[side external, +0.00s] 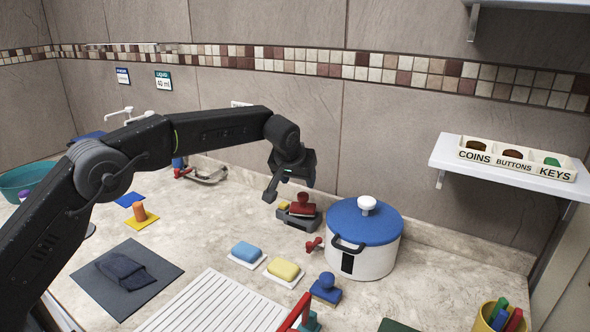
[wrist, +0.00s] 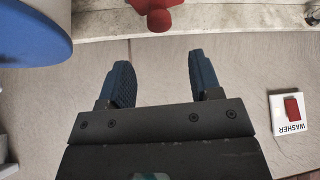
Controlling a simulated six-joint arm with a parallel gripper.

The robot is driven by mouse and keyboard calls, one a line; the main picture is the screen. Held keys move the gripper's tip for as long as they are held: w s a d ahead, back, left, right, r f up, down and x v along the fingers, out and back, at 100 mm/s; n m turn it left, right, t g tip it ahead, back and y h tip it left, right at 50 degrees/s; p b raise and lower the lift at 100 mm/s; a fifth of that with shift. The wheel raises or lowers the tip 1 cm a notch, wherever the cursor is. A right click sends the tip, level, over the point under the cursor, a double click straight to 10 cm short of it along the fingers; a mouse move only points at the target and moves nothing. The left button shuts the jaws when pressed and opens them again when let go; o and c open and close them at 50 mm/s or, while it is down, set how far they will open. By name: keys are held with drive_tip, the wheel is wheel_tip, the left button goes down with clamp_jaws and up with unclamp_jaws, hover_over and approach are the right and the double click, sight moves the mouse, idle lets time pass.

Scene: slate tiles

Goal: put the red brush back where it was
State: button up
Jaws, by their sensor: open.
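The red brush (side external: 302,207), with a round knob on top, sits on a dark grey holder (side external: 298,222) on the counter, left of the pot. It also shows in the wrist view (wrist: 158,18) at the top edge, partly cut off. My gripper (side external: 291,187) is open and empty, just above and close to the red brush. In the wrist view its two fingers (wrist: 162,85) are apart with only wall between them. A blue brush (side external: 326,289) of similar shape stands on the counter nearer the camera.
A white pot (side external: 372,258) with a blue lid stands right of the gripper. A small red object (side external: 314,244) lies beside it. A wall switch marked WASHER (wrist: 289,112) shows in the wrist view.

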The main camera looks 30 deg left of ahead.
drive_tip(key=s+a+r, duration=0.2)
drive_tip(key=s+r, duration=0.2)
drive_tip(key=s, duration=0.4)
drive_tip(key=s+a+r+m, duration=0.1)
drive_tip(key=s+a+r, duration=0.1)
drive_tip(key=s+r, duration=0.45)
drive_tip(key=s+a+r, duration=0.2)
drive_tip(key=s+r, duration=0.1)
drive_tip(key=s, duration=0.7)
drive_tip(key=s+f, duration=0.4)
drive_tip(key=s, duration=0.6)
drive_tip(key=s+a+f+m+h, duration=0.1)
drive_tip(key=s+f, duration=0.3)
drive_tip(key=s, duration=0.6)
drive_tip(key=shift+s+a+g, duration=0.25)
drive_tip(key=shift+s+g, duration=0.05)
drive_tip(key=shift+g, duration=0.1)
